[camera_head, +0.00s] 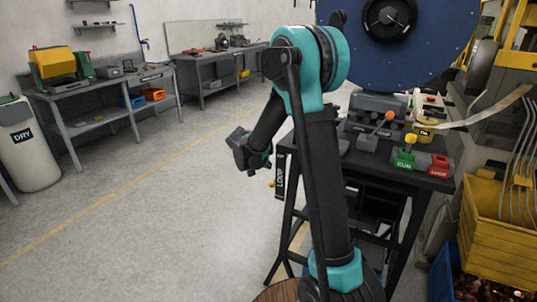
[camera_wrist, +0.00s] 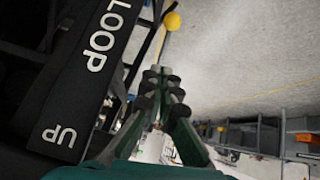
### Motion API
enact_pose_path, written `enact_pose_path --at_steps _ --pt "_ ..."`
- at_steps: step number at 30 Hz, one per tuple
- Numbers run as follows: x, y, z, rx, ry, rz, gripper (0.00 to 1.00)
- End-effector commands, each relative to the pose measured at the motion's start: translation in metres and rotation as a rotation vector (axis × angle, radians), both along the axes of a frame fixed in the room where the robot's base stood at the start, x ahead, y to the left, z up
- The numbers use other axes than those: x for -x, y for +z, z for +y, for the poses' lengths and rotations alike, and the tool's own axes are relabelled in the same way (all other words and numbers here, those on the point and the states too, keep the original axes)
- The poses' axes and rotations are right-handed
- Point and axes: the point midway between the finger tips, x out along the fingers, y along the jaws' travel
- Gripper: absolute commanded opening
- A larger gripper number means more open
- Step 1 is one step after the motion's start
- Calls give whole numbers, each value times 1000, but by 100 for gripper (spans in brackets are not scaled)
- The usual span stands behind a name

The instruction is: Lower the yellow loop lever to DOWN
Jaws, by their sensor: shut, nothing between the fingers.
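The loop lever's yellow knob (camera_head: 271,184) shows beside the lower part of a black plate marked LOOP (camera_head: 280,176), on the left side of the dark bench. In the wrist view, the yellow knob (camera_wrist: 172,21) is at the top on a thin shaft, and the LOOP plate (camera_wrist: 92,60) is at left. UP is readable at the plate's near end; no DOWN label is visible. The knob lies away from the UP end. My gripper (camera_wrist: 160,74) is shut and empty, with its tips short of the knob. In the head view my gripper (camera_head: 266,166) is just above the knob.
The dark bench (camera_head: 440,183) carries a green block with a yellow lever (camera_head: 410,144) and a red block (camera_head: 439,167). A blue disc (camera_head: 430,50) stands behind. A yellow crate (camera_head: 495,235) is at right. The floor to the left is clear.

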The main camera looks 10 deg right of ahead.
Motion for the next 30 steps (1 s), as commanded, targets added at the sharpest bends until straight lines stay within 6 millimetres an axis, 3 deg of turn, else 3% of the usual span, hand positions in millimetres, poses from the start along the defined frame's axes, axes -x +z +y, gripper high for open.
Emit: enact_pose_path --at_steps 6,15,21,30 --pt "-2 -43 -2 21 -1 -28 0" --pt "-8 -84 -6 21 -1 -27 0" --pt "-11 -98 -8 20 -1 -27 0" --pt "-13 -104 -10 17 -3 -24 0"
